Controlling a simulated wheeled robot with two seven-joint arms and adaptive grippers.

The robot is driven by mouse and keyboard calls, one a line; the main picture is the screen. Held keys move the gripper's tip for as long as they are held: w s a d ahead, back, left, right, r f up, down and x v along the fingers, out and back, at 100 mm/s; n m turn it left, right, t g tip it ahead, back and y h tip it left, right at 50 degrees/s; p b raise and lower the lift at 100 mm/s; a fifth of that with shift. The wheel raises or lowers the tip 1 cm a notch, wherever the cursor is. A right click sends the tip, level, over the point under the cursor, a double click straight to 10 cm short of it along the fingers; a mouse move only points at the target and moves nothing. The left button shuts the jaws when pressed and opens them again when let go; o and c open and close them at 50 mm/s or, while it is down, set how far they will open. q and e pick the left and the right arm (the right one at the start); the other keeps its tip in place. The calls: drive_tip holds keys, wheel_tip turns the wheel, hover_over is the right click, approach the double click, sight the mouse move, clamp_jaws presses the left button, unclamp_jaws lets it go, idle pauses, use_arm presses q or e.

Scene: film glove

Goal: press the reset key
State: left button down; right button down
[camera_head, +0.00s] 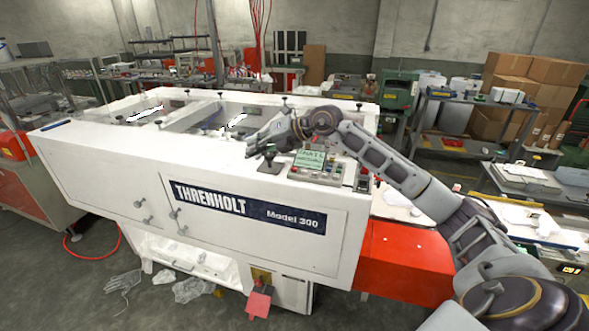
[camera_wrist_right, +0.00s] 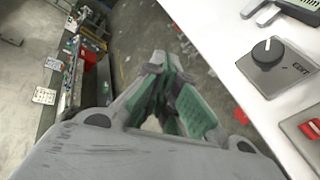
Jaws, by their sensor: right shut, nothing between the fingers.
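A control panel (camera_head: 318,177) with a lit green screen (camera_head: 310,160) and small coloured keys sits on the front right of the white machine's top. I cannot tell which key is the reset key, as the labels are too small. My right gripper (camera_head: 254,148) is shut and empty, above the machine top at the upper left of the panel, apart from the keys. In the right wrist view my right gripper (camera_wrist_right: 170,100) shows its green inner pads. A black knob (camera_wrist_right: 267,53) and a red key (camera_wrist_right: 311,129) are at that view's right side. My left gripper is not in view.
The white machine (camera_head: 110,165) fills the middle, with a black lever knob (camera_head: 269,152) left of the panel. A red box (camera_head: 405,262) adjoins its right side. Gloves (camera_head: 190,289) lie on the floor in front. Workbenches and cardboard boxes (camera_head: 553,72) stand behind.

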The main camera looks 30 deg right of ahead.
drive_tip(key=d+r+m+h, duration=0.1)
drive_tip(key=d+h, duration=0.4)
drive_tip(key=d, duration=0.9)
drive_tip(key=shift+r+m+g+h, duration=0.3)
drive_tip(key=shift+r+m+h, duration=0.1)
drive_tip(key=shift+m, duration=0.1)
drive_tip(key=shift+f, duration=0.15)
drive_tip(key=b, duration=0.5)
hover_over(297, 167)
drive_tip(key=shift+w+f, duration=0.1)
drive_tip(key=shift+f, duration=3.05)
drive_tip(key=shift+f+b, duration=0.75)
drive_tip(key=shift+f, duration=0.3)
drive_tip(key=shift+f+b, duration=0.8)
drive_tip(key=shift+f, duration=0.1)
drive_tip(key=shift+r, duration=0.2)
drive_tip(key=shift+r+p, duration=0.6)
drive_tip(key=shift+r, duration=0.1)
